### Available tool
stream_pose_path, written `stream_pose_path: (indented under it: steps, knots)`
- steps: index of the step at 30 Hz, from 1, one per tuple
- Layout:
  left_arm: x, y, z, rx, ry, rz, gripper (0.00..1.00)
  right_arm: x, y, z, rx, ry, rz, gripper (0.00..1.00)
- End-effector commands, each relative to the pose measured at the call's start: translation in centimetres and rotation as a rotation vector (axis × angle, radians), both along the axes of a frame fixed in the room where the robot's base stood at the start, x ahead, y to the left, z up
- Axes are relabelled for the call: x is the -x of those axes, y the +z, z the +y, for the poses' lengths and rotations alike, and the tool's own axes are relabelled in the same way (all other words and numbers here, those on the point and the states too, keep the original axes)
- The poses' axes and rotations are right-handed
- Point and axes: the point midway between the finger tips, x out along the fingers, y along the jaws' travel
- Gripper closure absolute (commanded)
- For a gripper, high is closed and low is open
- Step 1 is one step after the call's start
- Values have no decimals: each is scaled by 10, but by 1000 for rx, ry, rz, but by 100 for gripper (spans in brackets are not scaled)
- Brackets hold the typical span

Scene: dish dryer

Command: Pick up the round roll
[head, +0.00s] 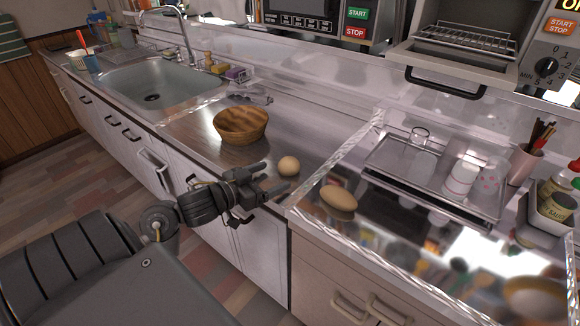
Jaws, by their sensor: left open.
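The round roll (289,165) is a small tan ball on the metal counter, near its front edge. My left gripper (275,178) is open and empty. Its fingers point towards the right of the picture, and the roll shows just beyond the fingertips. I cannot tell whether a finger touches it. My right gripper is not in view.
A longer oval roll (338,198) lies on the glossy dark counter to the right. A wooden bowl (240,125) stands behind the gripper. A sink (165,80) is at the far left, a metal tray (400,165) with glasses at the right. Bare counter lies right of the bowl.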

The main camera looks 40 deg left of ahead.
Motion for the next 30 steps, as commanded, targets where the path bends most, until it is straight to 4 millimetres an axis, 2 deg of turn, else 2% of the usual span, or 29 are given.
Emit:
stream_pose_path:
  steps: [8, 13, 19, 28, 30]
  knots:
    - [-10, -1, -2, 1, 0, 1, 19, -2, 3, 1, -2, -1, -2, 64]
    - [-30, -1, -3, 3, -1, -3, 19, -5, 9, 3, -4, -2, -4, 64]
    - [-55, -4, -6, 4, 2, 0, 19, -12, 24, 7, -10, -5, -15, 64]
    - [-60, -4, -7, -1, 2, 1, 19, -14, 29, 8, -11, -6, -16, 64]
    - [-60, -4, -7, -1, 2, 1, 25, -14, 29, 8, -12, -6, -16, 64]
